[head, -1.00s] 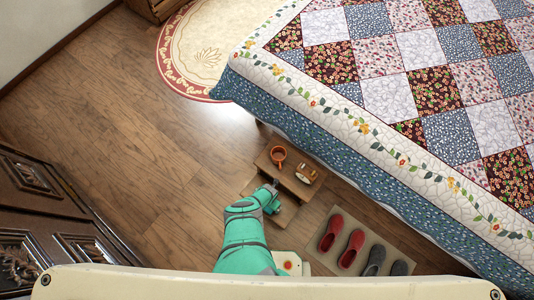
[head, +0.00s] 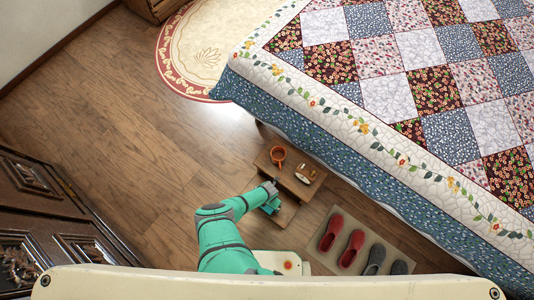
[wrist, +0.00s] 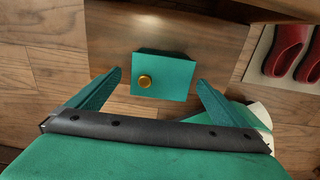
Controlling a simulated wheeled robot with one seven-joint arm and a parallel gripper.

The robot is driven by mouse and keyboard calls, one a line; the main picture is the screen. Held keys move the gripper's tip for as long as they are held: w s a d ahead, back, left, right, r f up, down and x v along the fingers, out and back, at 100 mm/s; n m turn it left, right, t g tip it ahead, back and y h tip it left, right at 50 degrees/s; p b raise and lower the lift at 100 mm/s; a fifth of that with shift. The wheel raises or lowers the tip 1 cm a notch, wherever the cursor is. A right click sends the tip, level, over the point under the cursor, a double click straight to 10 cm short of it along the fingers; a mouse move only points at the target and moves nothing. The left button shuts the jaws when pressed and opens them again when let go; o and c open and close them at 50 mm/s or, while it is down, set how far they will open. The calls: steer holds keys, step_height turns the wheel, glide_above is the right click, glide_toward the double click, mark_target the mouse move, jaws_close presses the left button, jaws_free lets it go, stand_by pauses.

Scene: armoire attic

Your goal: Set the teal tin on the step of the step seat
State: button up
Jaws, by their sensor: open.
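The teal tin (wrist: 178,82), a small box with a round gold knob on top, sits on the wooden step (wrist: 215,40) in the wrist view. It also shows beside the end of my arm in the head view (head: 272,206), over the lower step (head: 287,214) of the step seat (head: 264,164). My gripper (wrist: 158,78) is open, with one finger on each side of the tin and gaps visible between fingers and tin. I cannot tell how far the fingertips are above or beside it in depth.
Red slippers (head: 351,248) and grey slippers (head: 375,262) lie on a mat to the right. The quilted bed (head: 400,95) rises behind. Floor to the left is clear.

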step_height(320, 180, up, 8)
steer(key=shift+s, duration=0.15)
stand_by(0.4)
stand_by(0.4)
